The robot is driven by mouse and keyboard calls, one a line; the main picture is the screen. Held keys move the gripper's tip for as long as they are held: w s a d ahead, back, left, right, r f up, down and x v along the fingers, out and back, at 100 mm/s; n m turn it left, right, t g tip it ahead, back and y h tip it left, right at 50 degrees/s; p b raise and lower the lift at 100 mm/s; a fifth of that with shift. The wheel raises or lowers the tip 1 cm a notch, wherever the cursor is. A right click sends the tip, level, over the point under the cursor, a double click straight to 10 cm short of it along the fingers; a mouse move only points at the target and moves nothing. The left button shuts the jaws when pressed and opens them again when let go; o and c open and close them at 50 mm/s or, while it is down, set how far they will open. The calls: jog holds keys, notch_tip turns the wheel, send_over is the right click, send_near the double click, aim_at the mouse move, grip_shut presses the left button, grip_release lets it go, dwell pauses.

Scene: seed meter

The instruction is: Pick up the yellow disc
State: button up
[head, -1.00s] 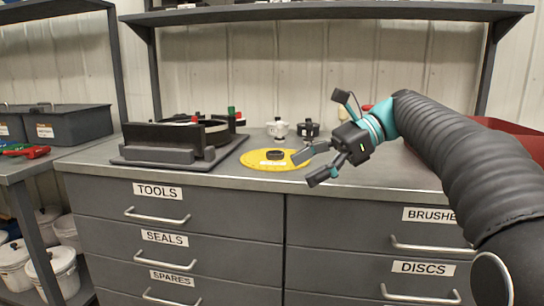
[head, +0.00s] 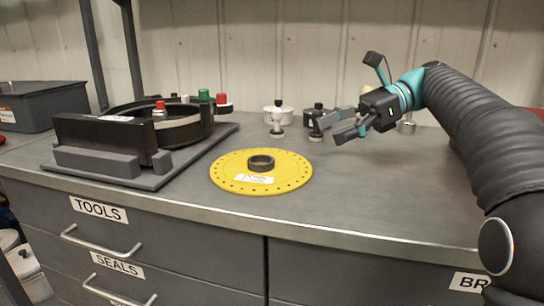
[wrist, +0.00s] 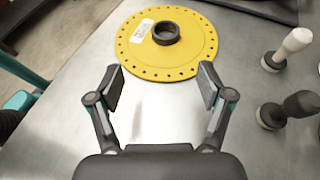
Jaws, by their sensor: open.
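The yellow disc (head: 288,178) lies flat on the grey bench top, with small holes around its rim, a white label and a dark raised ring (head: 261,162) at its middle. In the wrist view the disc (wrist: 190,62) lies beyond my fingertips, at the top centre. My gripper (head: 346,125) is open and empty, to the right of the disc and apart from it in the head view. In the wrist view its two fingers (wrist: 160,88) are spread wide over bare bench.
A dark tray (head: 90,172) with a black housing stands left of the disc. Two small knobbed tools, one white-topped (wrist: 287,48) and one black-topped (wrist: 287,110), stand right of my fingers in the wrist view. Red- and green-capped items stand behind. The bench front (head: 330,215) is clear.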

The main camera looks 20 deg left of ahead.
aim_at(266, 157)
jog(key=shift+a+f, duration=0.15)
jog(key=shift+a, duration=0.15)
jog(key=b+x, duration=0.2)
jog(key=x, duration=0.8)
jog(key=b+x, duration=0.1)
jog(key=x, duration=0.1)
jog(key=shift+w+a+f, duration=0.2)
jog(key=shift+w+f, duration=0.05)
jog(key=shift+s+a+f, duration=0.1)
jog(key=shift+s+a, duration=0.15)
jog(key=shift+a, duration=0.15)
jog(key=c, duration=1.3)
